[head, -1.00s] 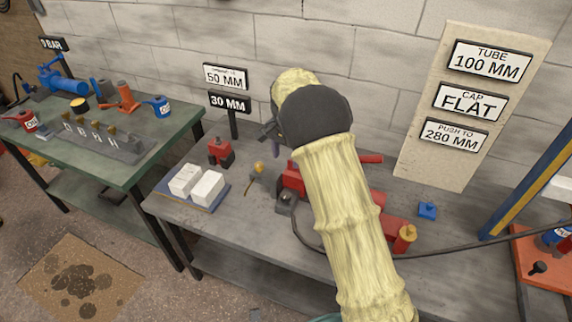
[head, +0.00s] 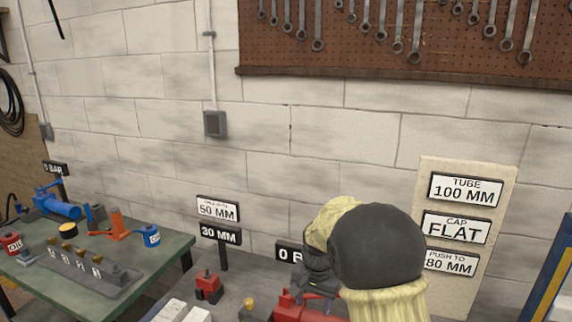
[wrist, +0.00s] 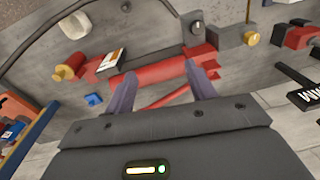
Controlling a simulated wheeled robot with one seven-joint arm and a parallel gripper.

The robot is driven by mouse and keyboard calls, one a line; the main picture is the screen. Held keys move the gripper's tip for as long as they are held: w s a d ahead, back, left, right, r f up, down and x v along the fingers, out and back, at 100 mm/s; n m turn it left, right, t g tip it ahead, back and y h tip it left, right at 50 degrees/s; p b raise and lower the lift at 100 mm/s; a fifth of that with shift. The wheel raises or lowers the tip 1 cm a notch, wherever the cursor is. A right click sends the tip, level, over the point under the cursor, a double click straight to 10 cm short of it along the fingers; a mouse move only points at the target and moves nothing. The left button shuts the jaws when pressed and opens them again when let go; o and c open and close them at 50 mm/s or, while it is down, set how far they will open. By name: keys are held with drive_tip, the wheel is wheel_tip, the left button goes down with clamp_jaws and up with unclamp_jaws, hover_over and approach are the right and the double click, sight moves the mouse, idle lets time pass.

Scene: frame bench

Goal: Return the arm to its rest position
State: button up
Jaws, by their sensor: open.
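My arm, in a pale yellow sleeve with a dark joint, rises at the lower right of the head view. My gripper (wrist: 160,85) shows in the wrist view with its two purple-grey fingers apart and nothing held between them. Beyond the fingers is a red cylinder device (wrist: 165,72) on the grey bench (wrist: 150,25). In the head view part of this red device (head: 300,305) shows at the bottom, left of my arm; the rest is hidden by the arm or cut off by the frame edge.
A sign board (head: 475,180) stands close right of my arm, and a blue post (head: 552,275) is farther right. A 30 MM sign (head: 221,235) and a red block (head: 208,287) stand to the left. A green table (head: 150,265) is at far left.

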drive_tip(key=s+d+r+n+p, duration=0.1)
drive_tip(key=s+d, duration=0.3)
drive_tip(key=s, duration=0.6)
drive_tip(key=s+d+r+n+t+p, duration=0.1)
drive_tip(key=s+d+r+n, duration=0.1)
drive_tip(key=s, duration=0.8)
drive_tip(key=shift+d+n+t, duration=0.3)
drive_tip(key=shift+d+n, duration=0.6)
drive_tip(key=shift+d, duration=0.25)
